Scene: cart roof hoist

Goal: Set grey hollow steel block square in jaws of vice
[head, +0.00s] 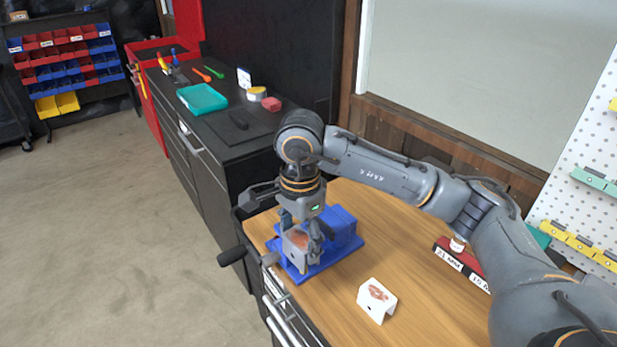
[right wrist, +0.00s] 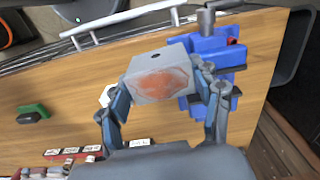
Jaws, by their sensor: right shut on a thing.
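The grey block (head: 297,246) has a rust-red patch on its face and is held between the fingers of my right gripper (head: 302,232). In the right wrist view the block (right wrist: 160,78) has a small dark hole in its top, and a finger of my gripper (right wrist: 165,92) lies on either side. The blue vice (head: 345,240) stands at the bench's left edge; it also shows in the right wrist view (right wrist: 218,48). The block overlaps the vice in both views. I cannot tell whether it sits between the jaws, which are largely hidden. My left gripper is out of view.
A small jar (head: 458,243) stands on a red labelled box at the right.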

